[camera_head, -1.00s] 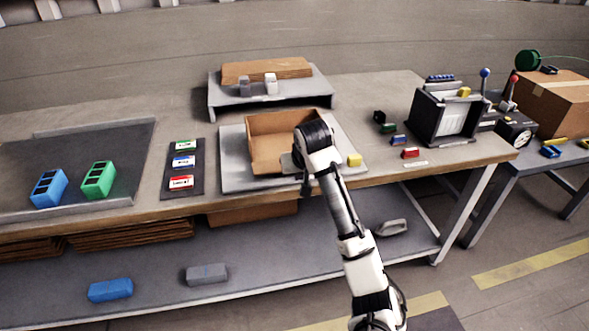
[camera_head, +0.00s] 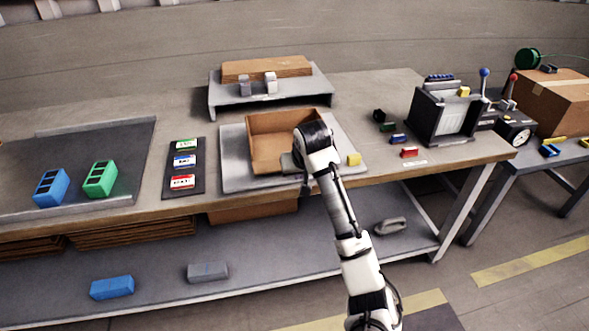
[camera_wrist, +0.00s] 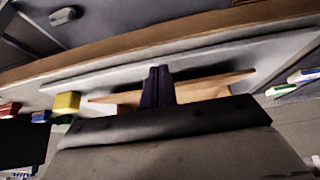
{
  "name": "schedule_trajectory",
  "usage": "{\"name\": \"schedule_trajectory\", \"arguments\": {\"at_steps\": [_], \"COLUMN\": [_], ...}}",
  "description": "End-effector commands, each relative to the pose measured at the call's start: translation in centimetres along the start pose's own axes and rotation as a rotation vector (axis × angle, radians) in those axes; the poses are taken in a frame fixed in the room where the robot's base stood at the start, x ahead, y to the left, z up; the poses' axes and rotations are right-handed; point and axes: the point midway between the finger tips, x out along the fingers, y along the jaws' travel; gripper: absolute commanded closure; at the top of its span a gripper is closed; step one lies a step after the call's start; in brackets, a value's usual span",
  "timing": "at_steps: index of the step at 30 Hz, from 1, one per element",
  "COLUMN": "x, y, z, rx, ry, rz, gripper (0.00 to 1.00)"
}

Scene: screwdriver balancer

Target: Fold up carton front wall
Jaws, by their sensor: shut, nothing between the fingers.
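The open carton (camera_head: 268,135) stands on a light grey board on the workbench, with its back and left walls upright in the head view. My arm covers its right front part. In the wrist view a thin tan carton panel (camera_wrist: 205,88) shows behind my gripper (camera_wrist: 158,88), close to the board. This looks like the front wall, low and near flat; its exact angle is unclear. My gripper is shut and empty, with its dark fingers together in front of the panel. I cannot tell whether they touch it. The head view hides the fingertips behind my arm.
A yellow block (camera_head: 354,159) lies on the grey board (camera_head: 235,175), right of my wrist. A label rack (camera_head: 183,168) stands to the left. A raised shelf (camera_head: 290,95) with flat cardboard is behind. A black machine (camera_head: 443,112) stands to the right.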

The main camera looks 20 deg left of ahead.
Motion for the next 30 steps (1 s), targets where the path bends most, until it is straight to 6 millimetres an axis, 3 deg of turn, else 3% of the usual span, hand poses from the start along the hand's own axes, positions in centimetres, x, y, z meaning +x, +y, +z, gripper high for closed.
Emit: {"name": "schedule_trajectory", "arguments": {"at_steps": [18, 30], "x": [0.7, -0.5], "y": [0.0, 0.0], "z": [-1.3, -2.3], "rx": [0.0, 0.0], "ry": [0.0, 0.0], "rz": [0.0, 0.0], "gripper": [1.0, 1.0]}}
